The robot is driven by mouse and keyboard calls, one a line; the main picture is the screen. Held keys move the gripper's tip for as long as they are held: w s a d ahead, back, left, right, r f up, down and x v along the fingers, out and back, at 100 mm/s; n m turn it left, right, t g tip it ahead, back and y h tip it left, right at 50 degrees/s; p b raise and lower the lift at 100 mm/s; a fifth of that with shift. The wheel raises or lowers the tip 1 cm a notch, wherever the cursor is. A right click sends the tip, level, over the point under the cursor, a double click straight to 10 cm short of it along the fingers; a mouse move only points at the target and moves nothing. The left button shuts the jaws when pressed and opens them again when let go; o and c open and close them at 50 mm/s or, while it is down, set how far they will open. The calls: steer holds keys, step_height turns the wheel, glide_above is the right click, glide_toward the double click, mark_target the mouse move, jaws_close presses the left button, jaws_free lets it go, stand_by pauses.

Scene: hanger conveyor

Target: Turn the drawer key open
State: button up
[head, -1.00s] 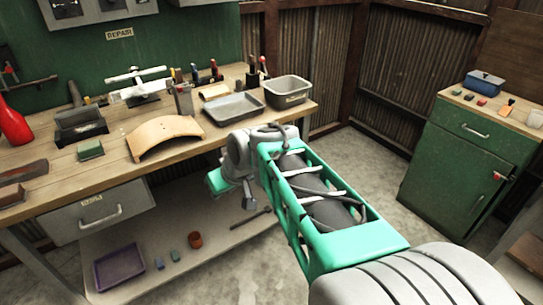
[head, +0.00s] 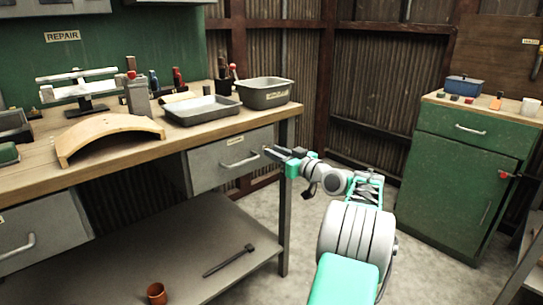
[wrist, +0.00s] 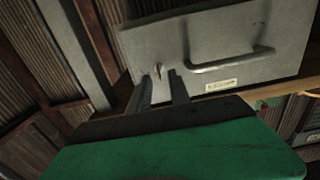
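The grey drawer (head: 212,173) under the right end of the workbench is closed, with a bar handle (head: 240,163) and a label. The drawer front also fills the top of the wrist view (wrist: 226,32), where it appears upside down. A small key (wrist: 158,71) stands out of the drawer front, to the left of the handle in that view. My gripper (wrist: 164,76) is open, with two dark fingers apart and pointing at the drawer. The key shows just beyond and between the fingertips; I cannot tell whether they touch it. In the head view my gripper (head: 270,152) is at the drawer's right end and hides the key.
The workbench top (head: 190,135) carries a curved wooden piece (head: 108,135), a tray (head: 201,110) and a grey bin (head: 264,93). A bench leg (head: 284,225) stands close below my gripper. A green cabinet (head: 466,160) is at the right. The floor between is clear.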

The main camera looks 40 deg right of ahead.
steer(key=shift+w, duration=1.2)
jaws_close()
steer(key=shift+d+r, duration=0.1)
stand_by(0.4)
